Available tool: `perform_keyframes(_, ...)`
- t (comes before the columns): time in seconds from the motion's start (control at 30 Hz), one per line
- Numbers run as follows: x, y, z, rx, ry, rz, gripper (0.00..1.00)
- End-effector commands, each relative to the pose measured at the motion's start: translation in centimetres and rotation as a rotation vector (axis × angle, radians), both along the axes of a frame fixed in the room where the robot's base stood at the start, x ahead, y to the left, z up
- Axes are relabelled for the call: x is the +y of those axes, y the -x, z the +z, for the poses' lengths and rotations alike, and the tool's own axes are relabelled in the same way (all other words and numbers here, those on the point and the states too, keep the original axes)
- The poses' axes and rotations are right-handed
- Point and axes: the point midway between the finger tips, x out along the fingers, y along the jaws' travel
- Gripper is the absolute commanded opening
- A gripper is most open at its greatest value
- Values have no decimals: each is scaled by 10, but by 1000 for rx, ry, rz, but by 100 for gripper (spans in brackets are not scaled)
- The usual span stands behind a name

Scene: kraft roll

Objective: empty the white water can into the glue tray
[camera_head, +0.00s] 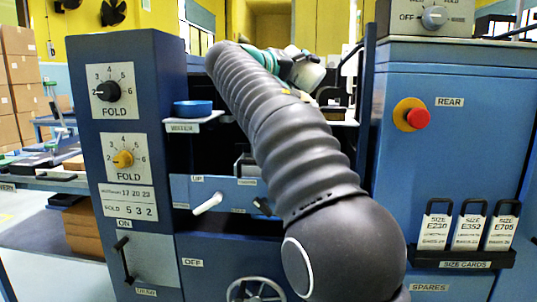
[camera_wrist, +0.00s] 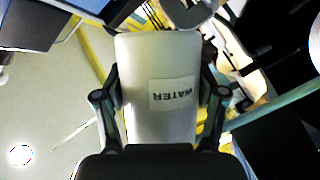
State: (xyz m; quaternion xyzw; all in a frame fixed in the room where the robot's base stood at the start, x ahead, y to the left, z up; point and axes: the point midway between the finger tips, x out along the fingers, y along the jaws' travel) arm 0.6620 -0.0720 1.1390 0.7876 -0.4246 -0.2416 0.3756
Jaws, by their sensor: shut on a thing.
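The white water can (camera_wrist: 158,60) fills the middle of the wrist view, with its WATER label upside down in that picture. My gripper (camera_wrist: 160,97) is shut on it, one finger on each side. In the head view a white shape that looks like the can (camera_head: 308,76) shows at the far end of my arm, partly hidden by it. The can's tilt and any flow of water cannot be told. I cannot make out the glue tray for certain in either view; my arm covers much of the machine's middle.
A blue bowl (camera_head: 193,107) sits on a small labelled shelf (camera_head: 196,122) left of my arm. The blue FOLD cabinet (camera_head: 130,160) stands left, and the REAR cabinet (camera_head: 455,150) with a red button (camera_head: 417,118) stands right. A white lever (camera_head: 207,203) and a handwheel (camera_head: 256,290) are below.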

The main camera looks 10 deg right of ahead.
Motion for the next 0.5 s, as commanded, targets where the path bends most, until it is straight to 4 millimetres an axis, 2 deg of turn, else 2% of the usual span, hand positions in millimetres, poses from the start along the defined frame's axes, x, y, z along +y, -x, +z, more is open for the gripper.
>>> perform_keyframes(0.5,-1,0,-1,26,43,0,18)
